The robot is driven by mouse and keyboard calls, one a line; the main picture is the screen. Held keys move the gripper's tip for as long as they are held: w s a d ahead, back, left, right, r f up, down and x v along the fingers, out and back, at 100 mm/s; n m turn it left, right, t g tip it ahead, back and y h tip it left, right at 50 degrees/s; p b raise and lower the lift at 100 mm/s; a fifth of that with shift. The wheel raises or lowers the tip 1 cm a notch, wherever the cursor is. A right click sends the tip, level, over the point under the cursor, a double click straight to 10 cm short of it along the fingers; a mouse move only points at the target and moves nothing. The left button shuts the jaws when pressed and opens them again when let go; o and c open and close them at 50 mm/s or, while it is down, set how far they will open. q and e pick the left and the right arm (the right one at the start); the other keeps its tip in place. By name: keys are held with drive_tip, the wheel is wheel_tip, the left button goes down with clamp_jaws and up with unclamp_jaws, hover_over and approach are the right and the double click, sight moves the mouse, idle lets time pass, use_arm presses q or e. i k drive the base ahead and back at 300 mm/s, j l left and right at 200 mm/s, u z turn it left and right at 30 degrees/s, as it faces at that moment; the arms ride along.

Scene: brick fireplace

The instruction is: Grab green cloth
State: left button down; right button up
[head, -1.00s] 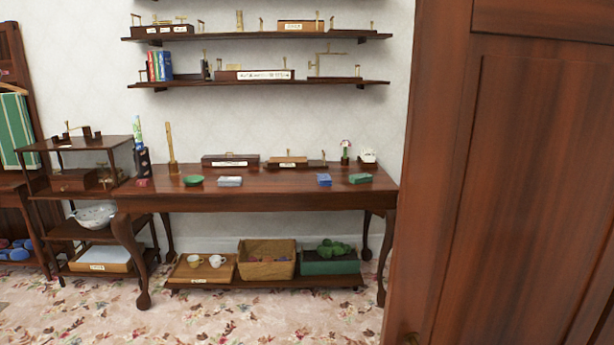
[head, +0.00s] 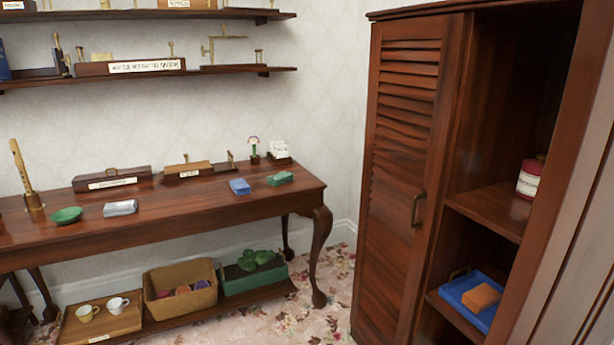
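A small green folded cloth (head: 280,178) lies flat near the right end of the wooden table (head: 230,206). A blue folded cloth (head: 240,187) lies just left of it, and a grey-white folded cloth (head: 120,208) lies further left. A crumpled green, leafy or cloth-like bundle (head: 256,259) sits in a dark green box (head: 262,279) on the low shelf under the table; I cannot tell what it is. Neither of my grippers is in view.
A wooden cabinet (head: 402,190) stands to the right, its right side open, with a red-and-white jar (head: 529,180) and a blue tray (head: 462,292) inside. Patterned carpet (head: 335,285) is clear between table and cabinet.

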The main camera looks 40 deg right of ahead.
sight(281, 178)
drive_tip(key=i+j+z, duration=0.2)
drive_tip(key=i+z, duration=0.25)
drive_tip(key=i+j+z, duration=0.2)
drive_tip(key=j+z, duration=0.25)
drive_tip(key=i+j+z, duration=0.25)
drive_tip(key=z, duration=0.25)
drive_tip(key=i+j, duration=0.15)
drive_tip(key=i, duration=0.35)
drive_tip(key=i+j, duration=0.15)
drive_tip(key=i, duration=0.4)
drive_tip(key=i+l+z, duration=0.1)
drive_tip(key=i+l, duration=0.5)
drive_tip(key=i, duration=0.15)
